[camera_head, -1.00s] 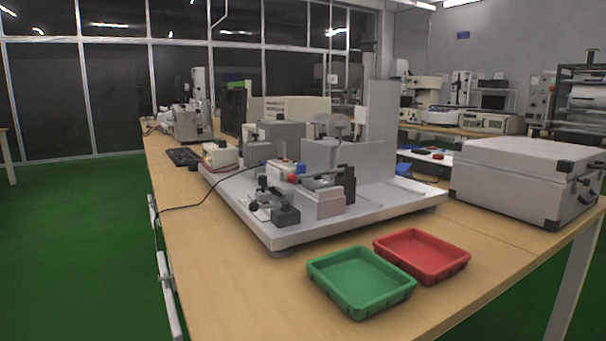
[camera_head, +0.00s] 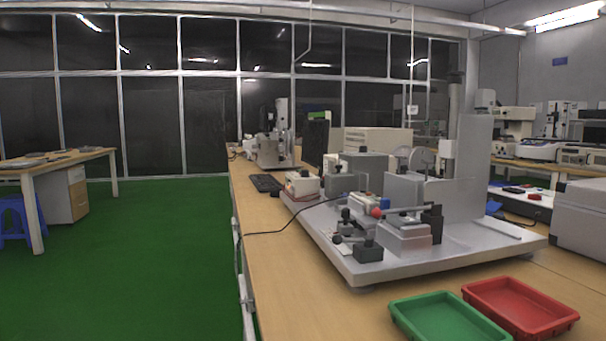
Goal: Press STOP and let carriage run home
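The test machine stands on a light grey base plate (camera_head: 450,256) on the wooden bench. Its carriage and clamp parts (camera_head: 404,232) sit near the middle of the plate, with grey blocks and dark clamps around them. A small control box (camera_head: 367,202) with blue, yellow and red parts is beside them, and a red knob (camera_head: 377,212) shows at its front. I cannot tell which button is STOP at this size. A black cable runs from the machine over the bench's left edge. Neither of my grippers shows in the head view.
A green tray (camera_head: 393,308) and a red tray (camera_head: 573,318) lie at the bench's front. A grey case (camera_head: 580,222) stands at the right. A keyboard (camera_head: 264,183) lies further back. Green floor (camera_head: 150,260) left of the bench is clear up to another table (camera_head: 60,163).

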